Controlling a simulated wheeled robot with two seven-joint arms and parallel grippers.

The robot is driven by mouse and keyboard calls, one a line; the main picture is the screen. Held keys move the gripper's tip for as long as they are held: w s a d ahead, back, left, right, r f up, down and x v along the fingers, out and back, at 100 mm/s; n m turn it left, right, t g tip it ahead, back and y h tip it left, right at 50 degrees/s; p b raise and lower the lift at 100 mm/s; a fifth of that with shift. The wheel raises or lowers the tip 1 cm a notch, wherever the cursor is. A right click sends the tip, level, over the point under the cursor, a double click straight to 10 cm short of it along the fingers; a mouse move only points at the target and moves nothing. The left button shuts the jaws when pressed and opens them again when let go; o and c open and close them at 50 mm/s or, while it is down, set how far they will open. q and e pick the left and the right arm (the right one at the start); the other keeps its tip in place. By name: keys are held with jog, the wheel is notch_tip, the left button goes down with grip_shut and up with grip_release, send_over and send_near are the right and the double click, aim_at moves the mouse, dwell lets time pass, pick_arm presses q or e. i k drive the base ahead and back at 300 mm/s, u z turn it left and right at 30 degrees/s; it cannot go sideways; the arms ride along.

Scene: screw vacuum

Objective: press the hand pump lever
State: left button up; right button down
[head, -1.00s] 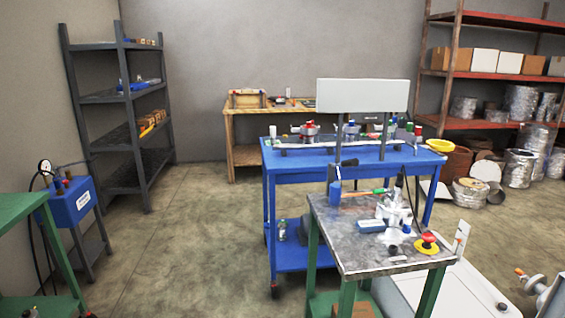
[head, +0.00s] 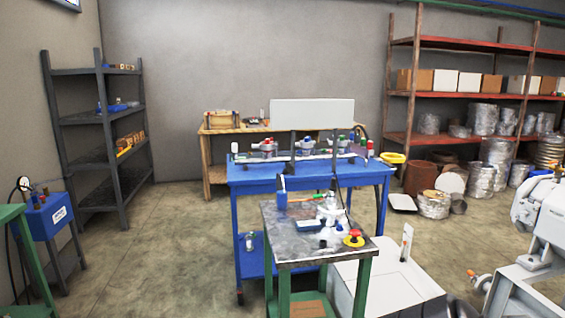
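A small metal-topped table (head: 286,245) with green legs stands in the middle of the head view. A white device (head: 329,208) with a blue part sits on it. A thin green and orange bar (head: 305,197) runs sideways at its left; I cannot tell whether this is the hand pump lever. A red knob on a yellow base (head: 354,238) sits at the table's right front corner. An upright blue-handled item (head: 282,193) stands at the back left corner. Neither of my grippers is in view.
A blue workbench (head: 250,176) with a white panel (head: 312,113) stands behind. A blue unit (head: 50,215) stands at the left. The floor (head: 165,250) between is clear.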

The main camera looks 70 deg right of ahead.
aim_at(288, 170)
jog(key=z, duration=0.35)
jog(key=i, duration=1.65)
jog(key=z, duration=1.65)
jog(key=i, duration=1.05)
jog(key=z, duration=1.1)
